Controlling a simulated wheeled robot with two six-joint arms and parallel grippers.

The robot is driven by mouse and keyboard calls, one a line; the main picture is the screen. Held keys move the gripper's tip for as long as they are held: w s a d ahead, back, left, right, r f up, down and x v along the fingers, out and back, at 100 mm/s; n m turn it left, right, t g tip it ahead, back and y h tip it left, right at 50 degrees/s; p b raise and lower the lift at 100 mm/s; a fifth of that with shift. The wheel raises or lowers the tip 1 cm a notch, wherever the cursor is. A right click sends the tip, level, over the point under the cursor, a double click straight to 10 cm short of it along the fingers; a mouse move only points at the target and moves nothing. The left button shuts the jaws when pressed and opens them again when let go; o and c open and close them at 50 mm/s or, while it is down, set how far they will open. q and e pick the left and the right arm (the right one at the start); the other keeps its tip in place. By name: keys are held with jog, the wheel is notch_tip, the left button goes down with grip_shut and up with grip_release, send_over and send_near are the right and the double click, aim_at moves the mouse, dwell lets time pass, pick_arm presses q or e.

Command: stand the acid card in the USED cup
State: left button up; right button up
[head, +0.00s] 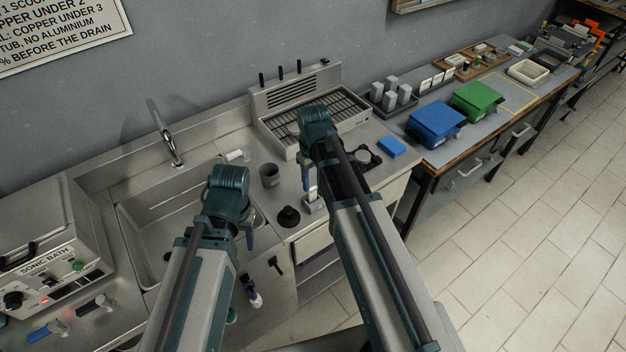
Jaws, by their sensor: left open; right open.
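A dark grey cup (269,175) stands on the steel counter just right of the sink; I cannot read a USED label on it. I cannot make out the acid card for certain. Several small white cards (438,77) stand at the back of the bench on the right, too small to read. My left gripper (248,238) is open, over the sink's right front edge, in front of the cup and mostly hidden by its wrist. My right gripper (309,184) is open, right of the cup over the counter, and partly hidden by its arm.
The sink (150,225) with its tap (168,135) lies left. A black round knob-like object (289,216) sits in front of the cup. A slatted steel unit (300,95) stands behind. Blue (435,122) and green (478,99) bins and a blue pad (391,147) lie right.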

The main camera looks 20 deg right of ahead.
notch_tip(320, 180, up, 9)
jog(key=p, duration=0.7)
jog(key=s+a+h, duration=0.1)
jog(key=s+a, duration=0.9)
jog(key=s, duration=0.4)
jog(key=shift+a+f, duration=0.2)
jog(key=shift+a, duration=0.1)
jog(key=shift+s, duration=0.1)
notch_tip(320, 180, down, 12)
jog(key=b, duration=1.1)
jog(key=shift+r, duration=0.4)
jog(key=shift+c, duration=0.3)
